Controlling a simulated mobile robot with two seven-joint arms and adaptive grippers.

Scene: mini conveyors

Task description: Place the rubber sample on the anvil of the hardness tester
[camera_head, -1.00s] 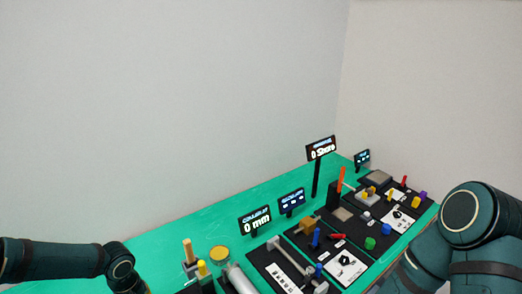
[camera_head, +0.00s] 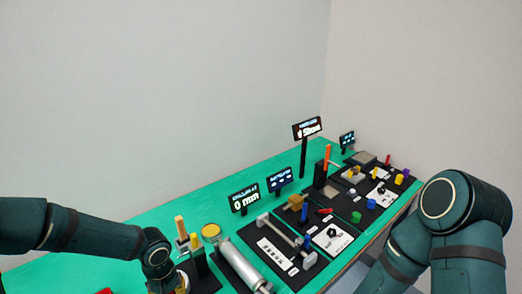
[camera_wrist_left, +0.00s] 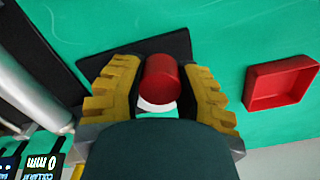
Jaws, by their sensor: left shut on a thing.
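In the left wrist view my left gripper (camera_wrist_left: 160,88) has its yellow ribbed fingers closed around a red cylinder (camera_wrist_left: 161,78). A white round part shows just below the cylinder. I cannot tell whether the cylinder touches the black mat (camera_wrist_left: 186,48) behind it, or whether it is the rubber sample. In the head view the left gripper is mostly hidden at the lower edge. A display reading Shore (camera_head: 308,129) stands on a post near a black block (camera_head: 320,175) with an orange upright part (camera_head: 326,157). The anvil is too small to make out. My right gripper is out of view.
A red tray (camera_wrist_left: 280,84) lies on the green table right of the gripper in the wrist view. In the head view a grey cylinder (camera_head: 242,265), mm display (camera_head: 245,200) and several small coloured parts crowd the black mats. The table's back left is clear.

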